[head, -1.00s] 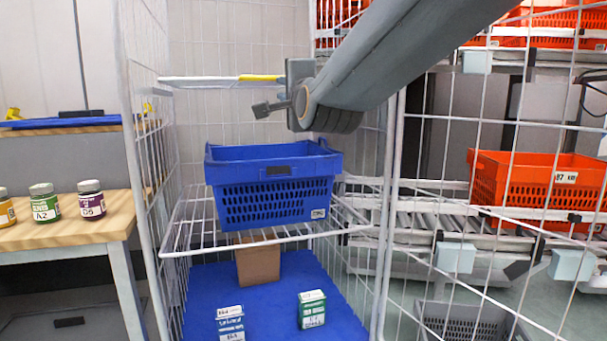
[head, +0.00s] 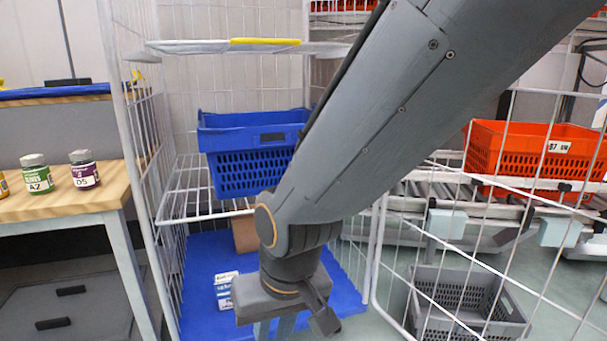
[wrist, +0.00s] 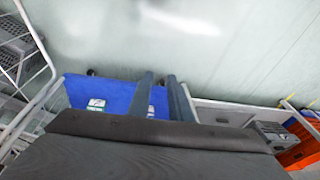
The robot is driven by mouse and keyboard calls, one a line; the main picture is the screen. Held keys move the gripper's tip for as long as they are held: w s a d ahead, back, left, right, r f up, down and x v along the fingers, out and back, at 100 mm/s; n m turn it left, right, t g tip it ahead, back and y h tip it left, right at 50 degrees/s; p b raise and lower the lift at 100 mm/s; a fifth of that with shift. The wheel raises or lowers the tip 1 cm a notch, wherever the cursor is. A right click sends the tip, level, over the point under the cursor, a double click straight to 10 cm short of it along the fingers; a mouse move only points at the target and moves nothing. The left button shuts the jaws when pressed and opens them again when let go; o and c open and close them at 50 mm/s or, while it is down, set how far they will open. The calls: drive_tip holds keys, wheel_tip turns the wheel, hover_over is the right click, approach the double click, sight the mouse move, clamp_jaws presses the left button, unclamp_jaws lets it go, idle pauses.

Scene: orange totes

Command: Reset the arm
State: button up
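My arm reaches down from the upper right in the head view, in front of the wire cage. My gripper (wrist: 160,80) points down at its end, with two grey-blue fingers apart in the wrist view and nothing held between them. In the head view only the upper parts of the fingers show at the bottom edge. Below in the wrist view is the cage's blue base (wrist: 112,92), with a small labelled box (wrist: 97,103) left of the fingers and another partly seen between them.
A blue crate (head: 245,170) stands on the cage's wire shelf, partly behind my arm. A wooden table (head: 75,210) with jars is at left. An orange tote (head: 530,150) sits on rollers at right, above a grey crate (head: 465,310). Wire mesh panels flank my arm.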

drive_tip(key=s+d+f+n+g+h, duration=0.1)
drive_tip(key=s+d+f+n+g, duration=0.15)
drive_tip(key=s, duration=0.35)
drive_tip(key=d+r+m+p, duration=0.3)
drive_tip(key=d+r+p, duration=0.8)
drive_tip(key=r+p, duration=0.2)
drive_tip(key=d+r+m+h+p, duration=0.1)
drive_tip(key=d+r+m+p, duration=0.3)
drive_tip(key=d+r+p, duration=0.7)
wheel_tip(320, 180, up, 4)
drive_tip(key=p, duration=0.4)
drive_tip(key=shift+s+f+t, duration=0.2)
drive_tip(key=shift+f+t, duration=0.05)
drive_tip(key=shift+t, duration=0.1)
